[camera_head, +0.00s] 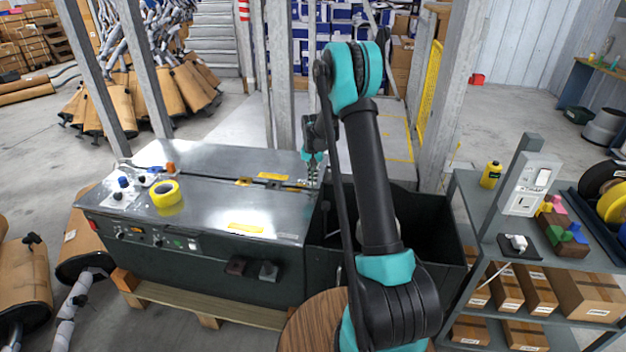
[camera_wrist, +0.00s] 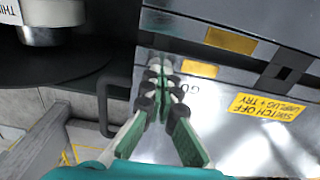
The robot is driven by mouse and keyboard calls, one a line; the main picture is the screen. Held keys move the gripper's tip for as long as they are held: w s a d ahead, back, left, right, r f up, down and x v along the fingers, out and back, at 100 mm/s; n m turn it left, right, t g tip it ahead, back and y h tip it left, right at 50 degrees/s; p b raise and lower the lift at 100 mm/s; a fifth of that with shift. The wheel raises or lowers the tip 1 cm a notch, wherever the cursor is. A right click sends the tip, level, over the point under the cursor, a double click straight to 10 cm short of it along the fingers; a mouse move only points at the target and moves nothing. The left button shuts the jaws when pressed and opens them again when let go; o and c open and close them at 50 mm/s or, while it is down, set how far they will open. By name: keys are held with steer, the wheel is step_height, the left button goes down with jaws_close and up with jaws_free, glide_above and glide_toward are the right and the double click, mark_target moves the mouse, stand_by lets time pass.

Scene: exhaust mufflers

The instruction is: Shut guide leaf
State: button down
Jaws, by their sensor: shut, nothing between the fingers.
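The guide leaf seems to be the shiny metal plate (camera_wrist: 215,122) on the machine's top in the wrist view. Letters reading "GU" show on it, partly hidden by my fingers. My gripper (camera_wrist: 160,72) is shut and empty, with its tips over the plate's edge near those letters. I cannot tell whether they touch it. In the head view my gripper (camera_head: 312,180) points down at the right end of the machine's steel top (camera_head: 215,205). The leaf's hinge and its angle cannot be made out.
A yellow tape roll (camera_head: 167,193) and knobs stand on the machine's left end. A dark open bin (camera_head: 440,225) adjoins its right side. A shelf (camera_head: 480,215) with boxes stands further right. The wrist view shows a black bar handle (camera_wrist: 103,105) and a yellow switch-off label (camera_wrist: 265,107).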

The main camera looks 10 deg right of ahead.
step_height(320, 180, up, 13)
steer(key=s+d+r, duration=0.1)
steer(key=s+r, duration=0.3)
steer(key=s, duration=0.5)
steer(key=s+d+f+n+t, duration=0.1)
steer(key=s+f+n+t, duration=0.1)
steer(key=s, duration=1.4)
steer(key=s+d+f+n+t, duration=0.1)
steer(key=s+f, duration=0.3)
steer(key=s, duration=1.2)
steer(key=shift+f+n+t, duration=0.35)
steer(key=shift+n+t, duration=0.05)
steer(key=shift+n, duration=0.1)
